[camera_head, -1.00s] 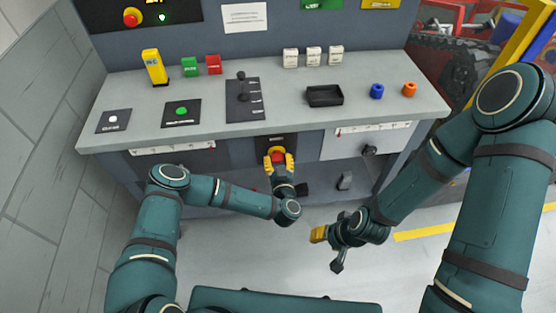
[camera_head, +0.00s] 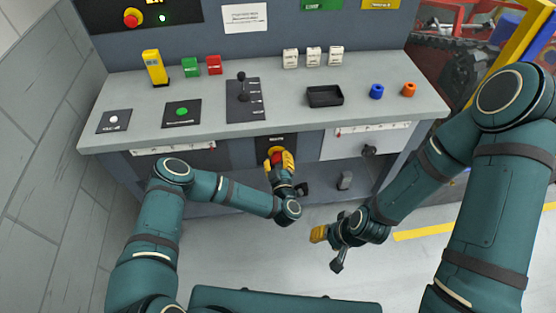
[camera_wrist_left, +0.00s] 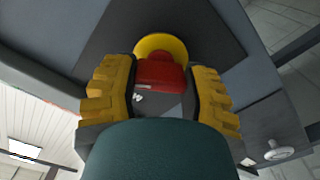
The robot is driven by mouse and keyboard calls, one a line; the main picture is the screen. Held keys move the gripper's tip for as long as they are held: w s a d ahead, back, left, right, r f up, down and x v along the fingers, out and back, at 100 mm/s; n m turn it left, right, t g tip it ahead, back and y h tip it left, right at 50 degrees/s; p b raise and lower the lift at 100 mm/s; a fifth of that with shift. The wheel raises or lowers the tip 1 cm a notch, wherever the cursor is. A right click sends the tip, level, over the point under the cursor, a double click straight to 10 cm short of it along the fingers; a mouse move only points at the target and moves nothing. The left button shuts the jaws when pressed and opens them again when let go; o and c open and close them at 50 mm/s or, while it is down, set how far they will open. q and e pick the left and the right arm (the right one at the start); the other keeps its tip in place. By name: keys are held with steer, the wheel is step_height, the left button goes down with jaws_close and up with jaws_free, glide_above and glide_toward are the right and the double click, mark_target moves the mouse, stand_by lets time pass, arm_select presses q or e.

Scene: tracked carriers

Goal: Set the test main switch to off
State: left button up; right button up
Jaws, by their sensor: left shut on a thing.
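The main switch (camera_head: 276,153) is a red handle on a yellow disc, set in a dark panel on the front of the bench below the counter. My left gripper (camera_head: 280,161) is in front of it with its yellow fingers shut on the red handle, and it partly hides the switch in the head view. In the left wrist view the red handle (camera_wrist_left: 161,74) lies between the two fingers, with the yellow disc behind it. The label above the switch is too small to read. My right gripper (camera_head: 319,234) hangs apart from the bench over the floor; its opening is unclear.
The counter (camera_head: 215,139) above holds a lever (camera_head: 243,88), a black tray (camera_head: 324,96), a green button (camera_head: 182,111) and several small blocks. A dark round knob (camera_head: 369,151) sticks out of the bench front at right. The floor before the bench is clear.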

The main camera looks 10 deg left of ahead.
arm_select(q)
steer(key=n+b, duration=0.1)
steer(key=n, duration=0.4)
steer(key=shift+n, duration=0.3)
steer(key=n+b, duration=0.1)
steer(key=n, duration=0.4)
steer(key=shift+n, duration=0.3)
steer(key=o, duration=1.2)
steer(key=v, duration=1.2)
